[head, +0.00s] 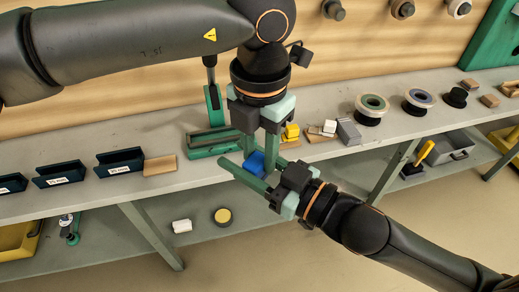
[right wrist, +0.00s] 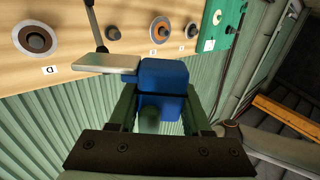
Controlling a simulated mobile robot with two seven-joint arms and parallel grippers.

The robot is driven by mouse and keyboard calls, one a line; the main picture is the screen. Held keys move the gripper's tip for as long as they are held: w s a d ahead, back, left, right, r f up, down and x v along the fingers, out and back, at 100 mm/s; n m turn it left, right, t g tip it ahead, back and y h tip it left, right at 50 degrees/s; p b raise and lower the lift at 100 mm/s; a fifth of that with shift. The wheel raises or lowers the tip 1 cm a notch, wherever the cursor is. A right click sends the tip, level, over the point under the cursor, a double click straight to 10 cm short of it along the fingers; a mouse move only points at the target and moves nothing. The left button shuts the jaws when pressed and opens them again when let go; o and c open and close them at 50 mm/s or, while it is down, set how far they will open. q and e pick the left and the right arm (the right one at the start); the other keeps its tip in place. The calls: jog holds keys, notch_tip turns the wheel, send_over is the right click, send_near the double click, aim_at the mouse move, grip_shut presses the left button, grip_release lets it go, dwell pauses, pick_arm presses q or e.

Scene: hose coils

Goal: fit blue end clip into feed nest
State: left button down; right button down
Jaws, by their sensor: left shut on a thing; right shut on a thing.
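The blue end clip (head: 256,163) is a small blue block held in the air just in front of the shelf. My right gripper (head: 251,170) comes from the lower right and is shut on it. In the right wrist view the clip (right wrist: 163,78) sits between the two green fingertips. My left gripper (head: 262,154) points down from above, with its fingertips at the same clip, shut on it; the fingers partly hide the contact. A green fixture with an upright lever (head: 210,140) stands on the shelf just behind and left. I cannot tell for sure whether it holds the feed nest.
Dark labelled bins (head: 120,162) and a tan block (head: 160,165) stand on the shelf at left. A yellow-topped disc (head: 223,216) and a white block (head: 182,226) lie below.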

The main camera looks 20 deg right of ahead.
jog(key=shift+c, duration=1.4)
grip_release()
jog(key=shift+d, duration=0.1)
